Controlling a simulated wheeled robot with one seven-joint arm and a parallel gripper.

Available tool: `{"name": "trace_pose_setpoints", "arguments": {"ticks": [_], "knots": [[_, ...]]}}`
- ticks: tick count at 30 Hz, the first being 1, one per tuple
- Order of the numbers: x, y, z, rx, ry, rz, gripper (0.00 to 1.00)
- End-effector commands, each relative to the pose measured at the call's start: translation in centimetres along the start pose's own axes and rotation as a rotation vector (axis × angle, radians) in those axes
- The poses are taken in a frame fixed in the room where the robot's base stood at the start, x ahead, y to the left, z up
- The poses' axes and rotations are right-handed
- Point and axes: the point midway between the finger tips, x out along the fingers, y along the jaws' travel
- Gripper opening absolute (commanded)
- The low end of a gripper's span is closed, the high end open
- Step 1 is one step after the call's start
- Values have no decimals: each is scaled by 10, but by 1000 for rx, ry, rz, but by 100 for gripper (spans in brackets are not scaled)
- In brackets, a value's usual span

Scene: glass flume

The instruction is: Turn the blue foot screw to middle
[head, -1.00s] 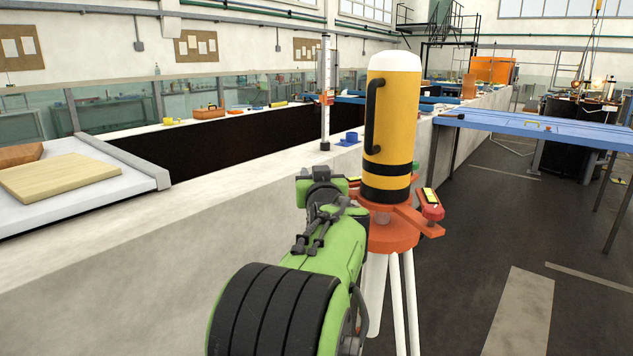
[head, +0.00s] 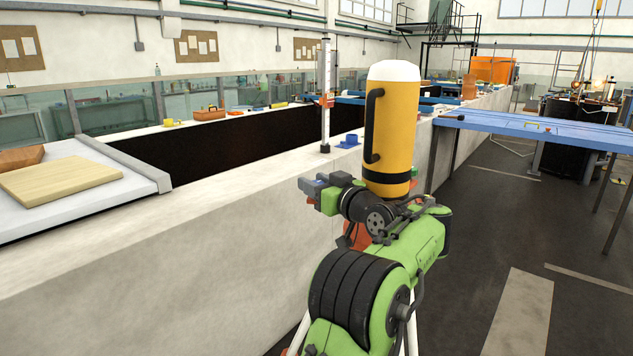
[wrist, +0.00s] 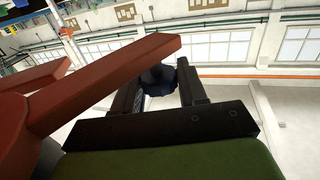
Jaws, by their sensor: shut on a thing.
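The blue foot screw (wrist: 158,76) shows as a dark blue knob between the two fingers of my gripper (wrist: 161,82) in the wrist view. My gripper is shut on it, just beside and partly behind an orange-red arm (wrist: 110,78) of the instrument's base. In the head view the instrument, a yellow cylinder (head: 392,125) with a black handle, white top and black band, stands upright. My arm hides most of its orange base (head: 356,236) there, and the foot screw and fingertips cannot be seen. The screw's turn angle cannot be told.
The long flume's pale wall (head: 180,265) runs close on the left. A clear upright tube (head: 325,95) and a small blue part (head: 348,140) stand on its top. A blue table (head: 540,125) is at the right, with open floor before it.

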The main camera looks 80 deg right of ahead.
Motion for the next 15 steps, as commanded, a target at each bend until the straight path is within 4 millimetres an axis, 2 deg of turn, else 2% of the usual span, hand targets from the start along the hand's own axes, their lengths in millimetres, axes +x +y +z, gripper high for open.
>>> {"name": "trace_pose_setpoints", "arguments": {"ticks": [10,11,15], "knots": [[0,0,0,2,2,-2,11],[0,0,0,2,2,-2,45],[0,0,0,1,2,-2,63]]}}
